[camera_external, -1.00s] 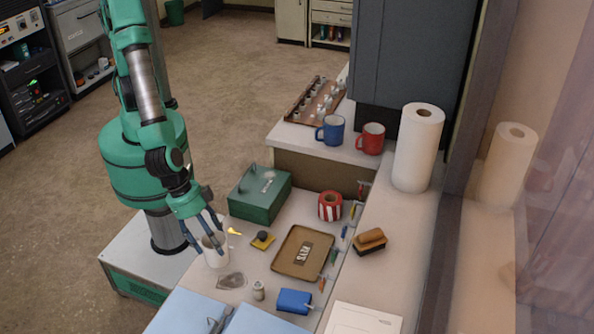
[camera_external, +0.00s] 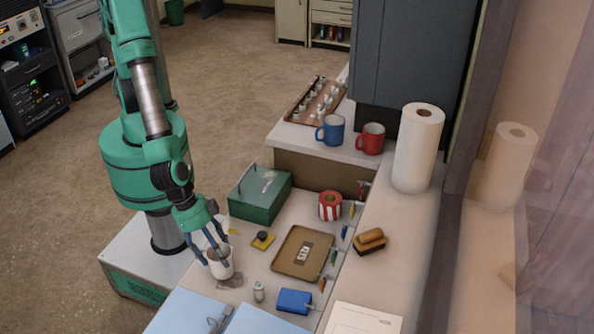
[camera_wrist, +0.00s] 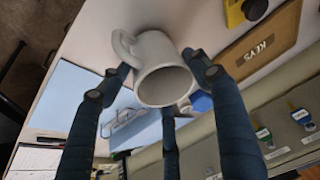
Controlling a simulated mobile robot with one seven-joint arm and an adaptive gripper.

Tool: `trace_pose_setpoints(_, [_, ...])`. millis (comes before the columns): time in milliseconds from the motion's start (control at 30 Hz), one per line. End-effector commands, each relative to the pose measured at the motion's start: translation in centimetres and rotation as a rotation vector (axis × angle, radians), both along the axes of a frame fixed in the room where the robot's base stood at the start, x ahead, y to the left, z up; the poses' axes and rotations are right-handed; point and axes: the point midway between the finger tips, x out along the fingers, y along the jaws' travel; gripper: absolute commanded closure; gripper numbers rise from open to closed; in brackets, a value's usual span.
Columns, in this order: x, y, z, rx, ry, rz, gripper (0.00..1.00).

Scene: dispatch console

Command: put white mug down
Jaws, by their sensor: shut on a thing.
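The white mug (camera_external: 219,270) is between the fingers of my gripper (camera_external: 212,262), at the left front of the desk. In the wrist view the mug (camera_wrist: 148,47) has its open mouth toward the camera and its handle to the upper left. The blue-grey fingers of my gripper (camera_wrist: 165,88) are closed around the mug. The mug looks roughly upright, just at a grey mark (camera_external: 232,282) on the desk. I cannot tell whether its base touches the desk.
A brown key tray (camera_external: 283,263), green box (camera_external: 258,207), yellow item with a black knob (camera_external: 263,240), small pale bottle (camera_external: 259,291) and blue box (camera_external: 294,301) are nearby. Blue folders (camera_external: 190,315) lie in front. Red and blue mugs (camera_external: 331,131) stand on the higher shelf.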

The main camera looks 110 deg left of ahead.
Motion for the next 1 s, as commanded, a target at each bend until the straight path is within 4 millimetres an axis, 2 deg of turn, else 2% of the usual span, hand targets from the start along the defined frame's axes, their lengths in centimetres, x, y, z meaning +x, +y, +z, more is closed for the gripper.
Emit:
trace_pose_setpoints(100, [0.07, -0.10, -0.77, -0.003, -0.001, 0.001, 0.73])
trace_pose_setpoints(567, [0.09, -0.09, -1.06, -0.003, -0.002, 0.001, 0.73])
trace_pose_setpoints(600, [0.05, -0.06, -1.02, -0.003, -0.001, 0.001, 0.30])
trace_pose_setpoints(667, [0.05, -0.07, -0.99, -0.002, -0.001, 0.000, 0.19])
trace_pose_setpoints(1000, [0.05, -0.07, -0.95, -0.002, -0.001, 0.000, 0.19])
